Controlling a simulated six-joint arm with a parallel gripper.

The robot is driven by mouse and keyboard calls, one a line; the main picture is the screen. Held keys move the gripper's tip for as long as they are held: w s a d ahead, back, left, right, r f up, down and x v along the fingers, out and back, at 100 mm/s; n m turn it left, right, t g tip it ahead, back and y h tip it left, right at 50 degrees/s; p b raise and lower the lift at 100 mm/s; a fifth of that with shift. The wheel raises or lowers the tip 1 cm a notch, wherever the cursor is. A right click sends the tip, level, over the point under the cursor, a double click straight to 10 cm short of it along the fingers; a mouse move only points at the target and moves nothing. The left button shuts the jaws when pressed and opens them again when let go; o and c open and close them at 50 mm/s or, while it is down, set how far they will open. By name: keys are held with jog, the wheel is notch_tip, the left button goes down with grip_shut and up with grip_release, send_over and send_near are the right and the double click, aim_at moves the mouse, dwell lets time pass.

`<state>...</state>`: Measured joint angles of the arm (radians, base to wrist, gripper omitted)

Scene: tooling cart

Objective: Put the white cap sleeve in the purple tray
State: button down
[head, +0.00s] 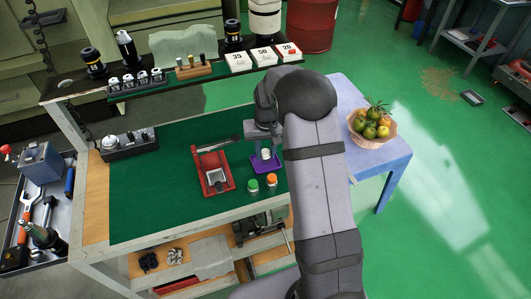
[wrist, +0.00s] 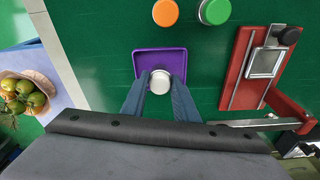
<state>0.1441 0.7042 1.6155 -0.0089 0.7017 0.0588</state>
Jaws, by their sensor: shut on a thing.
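The white cap sleeve (wrist: 161,83) is between the two fingers of my gripper (wrist: 160,86) in the wrist view; the fingers are shut on it. It also shows below my gripper in the head view (head: 266,154). The purple tray (wrist: 146,62) is a small square tray on the green mat, and it also shows in the head view (head: 257,168). In both views the sleeve overlaps the tray's outline, toward my arm's side in the wrist view. I cannot tell whether the sleeve touches the tray floor. My fingers cover part of the tray's near edge.
An orange-topped cap (head: 271,180) and a green-topped cap (head: 253,185) stand close to the tray. A red fixture (head: 205,178) with a metal plate lies left of it in the head view. A raised shelf (head: 215,72) runs along the back. The mat's left part is clear.

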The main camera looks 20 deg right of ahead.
aim_at(266, 158)
jog(key=shift+f, duration=0.85)
jog(key=shift+f, duration=0.2)
jog(key=c, duration=1.4)
grip_release()
jog(key=shift+r, duration=0.1)
jog(key=r+b, duration=0.1)
jog(key=r, duration=0.3)
jog(key=s+r, duration=0.1)
jog(key=r, duration=0.3)
jog(key=r+b, duration=0.1)
jog(key=r, duration=0.3)
jog(key=shift+s+a+r+b, duration=0.1)
jog(key=shift+s+a+b, duration=0.05)
jog(key=shift+s+b, duration=0.15)
jog(key=s+a+f, duration=0.2)
jog(key=s, duration=0.6)
jog(key=s+a+f+n+g, duration=0.1)
jog(key=s+a, duration=0.1)
jog(key=s, duration=0.7)
jog(key=s+a+f+n, duration=0.1)
jog(key=s+a+f, duration=0.1)
jog(key=s, duration=0.6)
jog(key=shift+s+a+f, duration=0.2)
jog(key=shift+a+f, duration=0.15)
jog(key=shift+a, duration=0.1)
